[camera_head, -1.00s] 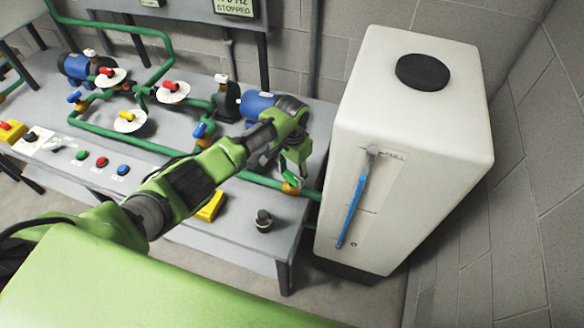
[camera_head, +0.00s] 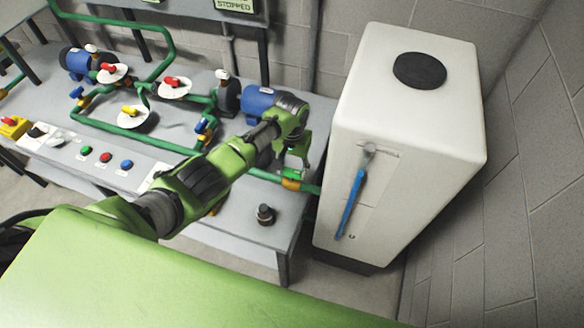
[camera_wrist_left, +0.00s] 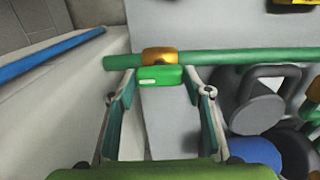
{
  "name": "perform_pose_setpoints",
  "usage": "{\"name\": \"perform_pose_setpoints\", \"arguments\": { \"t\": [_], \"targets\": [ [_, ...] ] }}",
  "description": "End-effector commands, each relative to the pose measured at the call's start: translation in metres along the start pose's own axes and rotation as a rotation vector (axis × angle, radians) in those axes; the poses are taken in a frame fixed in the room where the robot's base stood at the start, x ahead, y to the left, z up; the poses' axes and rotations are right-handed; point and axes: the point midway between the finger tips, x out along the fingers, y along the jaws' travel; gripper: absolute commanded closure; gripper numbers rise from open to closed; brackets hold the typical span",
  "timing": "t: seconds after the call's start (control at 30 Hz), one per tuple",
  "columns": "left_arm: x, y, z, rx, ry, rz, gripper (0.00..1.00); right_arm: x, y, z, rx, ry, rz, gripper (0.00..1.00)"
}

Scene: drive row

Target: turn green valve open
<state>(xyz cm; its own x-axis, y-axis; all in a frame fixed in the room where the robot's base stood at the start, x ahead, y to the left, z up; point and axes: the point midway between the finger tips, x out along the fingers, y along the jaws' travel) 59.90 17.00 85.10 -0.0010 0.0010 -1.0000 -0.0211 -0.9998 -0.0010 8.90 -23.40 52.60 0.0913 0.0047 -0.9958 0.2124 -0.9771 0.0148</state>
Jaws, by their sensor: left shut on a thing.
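The green valve shows in the head view as a small green handle (camera_head: 292,174) on a brass body (camera_head: 291,184), set in the green pipe at the bench's right end, near the white tank. My left gripper (camera_head: 297,163) reaches down onto it and partly covers it. In the left wrist view the green handle (camera_wrist_left: 160,76) lies between the fingertips of my left gripper (camera_wrist_left: 160,82), with the brass body (camera_wrist_left: 160,55) just beyond. The gripper is shut on the handle. The handle looks roughly in line with the pipe. My right gripper is not in view.
The white tank (camera_head: 420,125) with a blue level tube (camera_head: 350,205) stands close right of the gripper. A blue pump motor (camera_head: 258,101) is close behind. A black knob (camera_head: 265,214) sits at the bench's front. Red, yellow and blue valve handles are further left.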

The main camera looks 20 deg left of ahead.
Motion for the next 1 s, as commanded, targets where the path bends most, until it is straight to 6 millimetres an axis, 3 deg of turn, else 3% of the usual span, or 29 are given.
{"name": "perform_pose_setpoints", "arguments": {
  "t": [0.2,0.23,0.3,0.73,1.0],
  "targets": [
    [-0.001,0.000,-0.001,-0.006,0.002,0.002,0.76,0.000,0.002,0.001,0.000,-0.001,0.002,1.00],
    [-0.001,0.000,-0.001,-0.007,0.002,0.002,0.52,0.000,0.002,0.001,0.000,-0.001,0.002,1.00],
    [-0.001,0.000,-0.001,-0.006,0.002,0.002,0.38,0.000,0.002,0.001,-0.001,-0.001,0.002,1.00],
    [-0.005,0.000,-0.001,-0.003,0.003,0.002,0.38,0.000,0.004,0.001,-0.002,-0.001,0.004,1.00],
    [-0.044,0.000,-0.002,-0.001,0.005,0.003,0.38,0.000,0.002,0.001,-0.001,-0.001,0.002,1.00]
  ]
}}
